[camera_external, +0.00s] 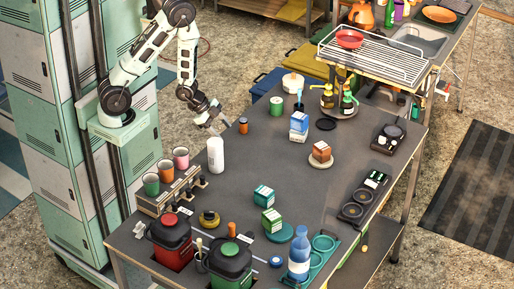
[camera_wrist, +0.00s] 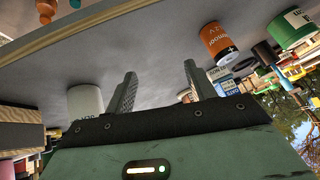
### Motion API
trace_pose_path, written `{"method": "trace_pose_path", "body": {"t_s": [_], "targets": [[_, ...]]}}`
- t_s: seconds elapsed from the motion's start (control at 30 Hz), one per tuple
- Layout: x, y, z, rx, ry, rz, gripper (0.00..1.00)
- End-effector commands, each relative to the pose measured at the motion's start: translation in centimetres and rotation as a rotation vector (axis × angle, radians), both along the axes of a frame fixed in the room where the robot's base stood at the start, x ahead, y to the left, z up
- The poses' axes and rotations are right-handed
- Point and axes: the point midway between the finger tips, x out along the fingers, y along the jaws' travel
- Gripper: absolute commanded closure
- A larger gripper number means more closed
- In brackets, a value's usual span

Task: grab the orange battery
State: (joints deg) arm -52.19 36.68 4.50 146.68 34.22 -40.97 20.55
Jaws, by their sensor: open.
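The orange battery (camera_external: 243,125), a small cylinder, stands on the dark counter near its back left edge. In the wrist view, which looks upside down, the orange battery (camera_wrist: 217,40) shows a dark end and white lettering, right of the fingers. My gripper (camera_external: 211,115) is near the counter's left edge, left of the battery and apart from it. In the wrist view its fingers (camera_wrist: 160,82) are spread with nothing between them. A second orange cylinder (camera_external: 232,229) stands near the front of the counter.
A white bottle (camera_external: 215,155) stands close below my gripper; it also shows left of the fingers in the wrist view (camera_wrist: 86,101). A green can (camera_external: 277,105) stands behind the battery. Cartons (camera_external: 299,125) are to its right. The counter's middle is mostly clear.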

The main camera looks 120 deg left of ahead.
Motion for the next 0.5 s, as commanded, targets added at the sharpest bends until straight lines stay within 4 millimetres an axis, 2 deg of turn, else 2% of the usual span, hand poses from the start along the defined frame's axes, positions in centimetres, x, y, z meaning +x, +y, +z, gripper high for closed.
{"method": "trace_pose_path", "body": {"t_s": [0.03,0.13,0.27,0.37,0.5], "targets": [[0.3,-0.6,-0.8,-0.016,-0.066,-0.025,0.45],[1.3,-1.7,-1.4,-0.026,-0.243,-0.067,0.45],[1.2,-2.3,-1.5,-0.026,-0.496,-0.032,0.45],[-0.7,-1.5,-1.7,0.003,-0.677,0.067,0.45],[-4.9,0.0,-2.3,0.071,-0.855,0.242,0.45]]}}
